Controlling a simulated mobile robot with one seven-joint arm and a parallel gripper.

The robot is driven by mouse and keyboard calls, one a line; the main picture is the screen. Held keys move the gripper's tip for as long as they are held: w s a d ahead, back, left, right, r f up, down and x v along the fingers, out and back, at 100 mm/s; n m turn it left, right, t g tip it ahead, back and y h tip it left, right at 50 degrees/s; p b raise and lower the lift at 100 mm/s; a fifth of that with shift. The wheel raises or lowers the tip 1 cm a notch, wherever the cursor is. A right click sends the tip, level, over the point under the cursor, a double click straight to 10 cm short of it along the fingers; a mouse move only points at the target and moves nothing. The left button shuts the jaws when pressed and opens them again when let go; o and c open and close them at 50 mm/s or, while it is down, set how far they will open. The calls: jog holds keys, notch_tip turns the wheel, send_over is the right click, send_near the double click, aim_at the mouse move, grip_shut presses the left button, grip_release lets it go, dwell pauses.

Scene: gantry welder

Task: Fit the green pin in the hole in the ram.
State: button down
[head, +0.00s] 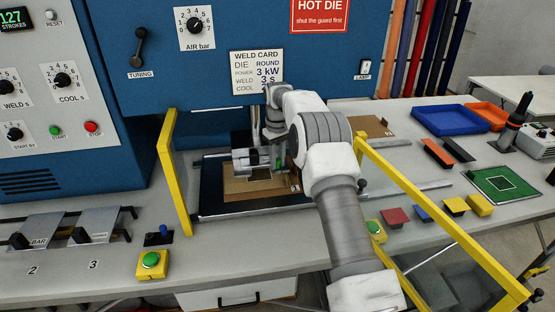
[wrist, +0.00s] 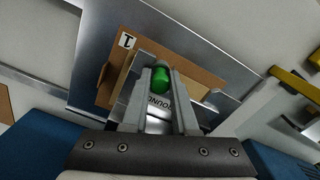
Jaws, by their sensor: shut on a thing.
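The green pin (wrist: 161,77) is between the fingertips of my gripper (wrist: 158,76) in the wrist view, with its rounded end showing. My gripper is shut on it. In the head view my gripper (head: 256,160) is inside the press opening, and a bit of green shows by it. A grey metal part with the word ROUND (wrist: 157,104) shows between and behind the fingers. In the head view a grey upright part, perhaps the ram (head: 255,122), comes down behind the gripper. The hole in the ram cannot be made out; my arm and gripper hide part of that area.
A brown board (head: 235,187) marked 1 lies on the press bed below my gripper. Yellow guard frames (head: 169,165) stand at both sides of the opening. A blue tray (head: 447,121), coloured blocks and a green board (head: 503,184) are on the bench at right.

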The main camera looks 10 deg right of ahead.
jog(key=c, duration=0.6)
grip_release()
jog(key=s+r+t+p, duration=0.1)
jog(key=s+r, duration=0.2)
jog(key=r, duration=1)
jog(key=s+r+p, duration=0.2)
jog(key=s+r, duration=0.1)
jog(key=r, duration=1.1)
jog(key=s+r+m+t+b, duration=0.2)
jog(key=s+r, duration=0.3)
jog(key=s, duration=0.7)
jog(key=s+f+m+t+b, duration=0.1)
jog(key=s+f, duration=0.5)
jog(key=s, duration=0.7)
jog(key=s+f+m+t+b, duration=0.1)
jog(key=s+f, duration=0.5)
jog(key=s, duration=0.7)
jog(key=shift+s+m+t, duration=0.2)
jog(key=shift+m+t, duration=0.1)
